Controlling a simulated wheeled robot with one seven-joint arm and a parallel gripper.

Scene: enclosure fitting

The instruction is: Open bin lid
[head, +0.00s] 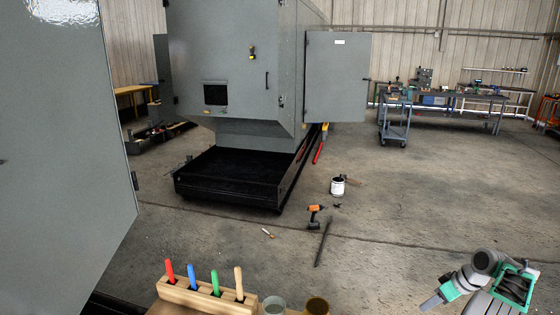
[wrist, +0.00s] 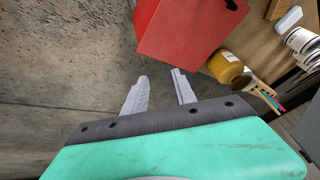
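No bin lid can be made out for certain in either view. A red box (wrist: 188,28) with a dark opening near its upper right corner shows at the top of the wrist view; I cannot tell whether it is the bin. My gripper (wrist: 160,75) is open and empty, its two pale fingers apart over the concrete floor. The red box lies just beyond the fingers, up and to the right, with no clear contact. In the head view, my teal and grey arm end (head: 460,285) is at the lower right, away from other objects.
A wooden holder (head: 205,295) with coloured handles stands beside cans (head: 316,306) at the bottom. A grey panel (head: 60,170) fills the left. A large grey enclosure (head: 230,60) stands behind. A drill (head: 314,214) and white bucket (head: 338,186) are on the floor.

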